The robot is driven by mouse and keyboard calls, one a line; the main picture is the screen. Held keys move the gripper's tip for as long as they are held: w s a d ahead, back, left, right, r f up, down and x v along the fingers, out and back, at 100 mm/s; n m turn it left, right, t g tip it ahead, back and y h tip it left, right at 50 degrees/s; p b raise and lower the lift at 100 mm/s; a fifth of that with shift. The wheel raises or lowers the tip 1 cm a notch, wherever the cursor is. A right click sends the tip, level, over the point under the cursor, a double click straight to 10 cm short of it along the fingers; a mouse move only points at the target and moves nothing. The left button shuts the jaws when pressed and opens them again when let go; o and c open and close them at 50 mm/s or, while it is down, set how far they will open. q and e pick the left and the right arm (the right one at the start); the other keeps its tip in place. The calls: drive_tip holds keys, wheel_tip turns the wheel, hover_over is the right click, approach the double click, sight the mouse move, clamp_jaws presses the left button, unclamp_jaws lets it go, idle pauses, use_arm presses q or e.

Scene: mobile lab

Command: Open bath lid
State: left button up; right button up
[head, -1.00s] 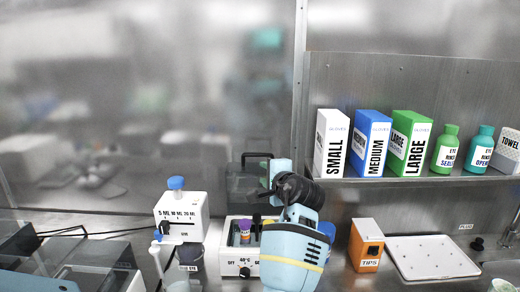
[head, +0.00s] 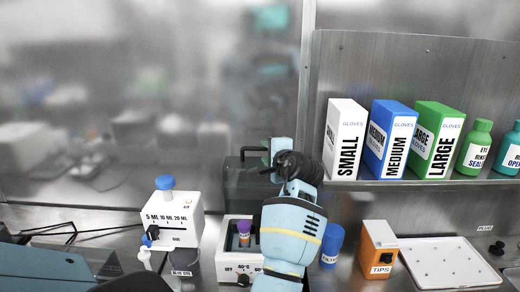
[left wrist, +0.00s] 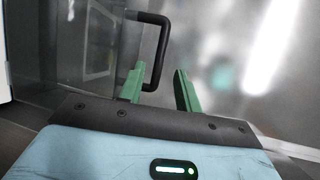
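The bath (head: 238,262) is a small white unit with a temperature dial and tubes in its open well. Its dark see-through lid (head: 243,186) stands raised behind the well, with a black handle (head: 253,152) at its top. My left gripper (head: 270,160) is beside the handle, its fingers partly hidden by my wrist in the head view. In the left wrist view, the two green fingers (left wrist: 160,88) are apart, and the lower end of the handle (left wrist: 160,50) shows between them. I cannot tell whether they touch it. My right gripper is not in view.
A white dispenser with a blue cap (head: 173,215) stands left of the bath. A blue bottle (head: 332,245), an orange tips box (head: 378,248) and a white tray (head: 450,262) are at right. Glove boxes (head: 390,140) and bottles stand on the shelf above.

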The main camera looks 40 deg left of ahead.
sight(261, 150)
use_arm(q)
drive_tip(key=shift+x, duration=3.1)
clamp_jaws()
